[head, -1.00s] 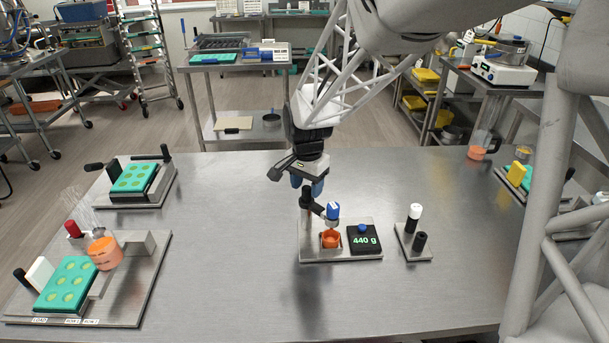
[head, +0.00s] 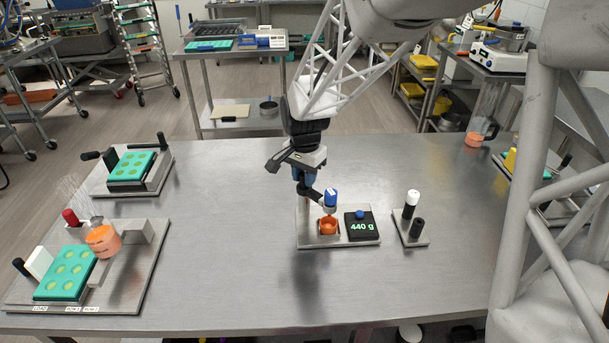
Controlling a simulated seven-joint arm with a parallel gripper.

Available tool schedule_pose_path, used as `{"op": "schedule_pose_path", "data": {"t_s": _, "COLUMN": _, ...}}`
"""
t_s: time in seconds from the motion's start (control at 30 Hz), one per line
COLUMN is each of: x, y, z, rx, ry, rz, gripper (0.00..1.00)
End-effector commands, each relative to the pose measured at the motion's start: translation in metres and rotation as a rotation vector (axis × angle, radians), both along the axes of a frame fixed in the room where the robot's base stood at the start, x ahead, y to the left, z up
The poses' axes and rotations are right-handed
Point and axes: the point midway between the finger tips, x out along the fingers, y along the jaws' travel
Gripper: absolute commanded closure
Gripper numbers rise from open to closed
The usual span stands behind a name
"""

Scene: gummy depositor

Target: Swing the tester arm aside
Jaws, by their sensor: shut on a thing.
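The tester stands on a metal plate (head: 309,243) in the middle of the table. Its arm (head: 314,194) is dark, with a blue-topped head (head: 330,197) over an orange cup (head: 328,226). The fingers and my wrist hide the top of that part.
A stand with a white-capped black post (head: 410,204) is just right of the tester. The table in front is clear.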

Motion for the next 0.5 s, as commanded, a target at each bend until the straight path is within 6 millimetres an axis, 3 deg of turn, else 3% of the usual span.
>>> {"op": "schedule_pose_path", "data": {"t_s": 0.5, "x": -0.0004, "y": 0.0002, "z": -0.0002, "rx": 0.0, "ry": 0.001, "rz": 0.194, "gripper": 0.96}}
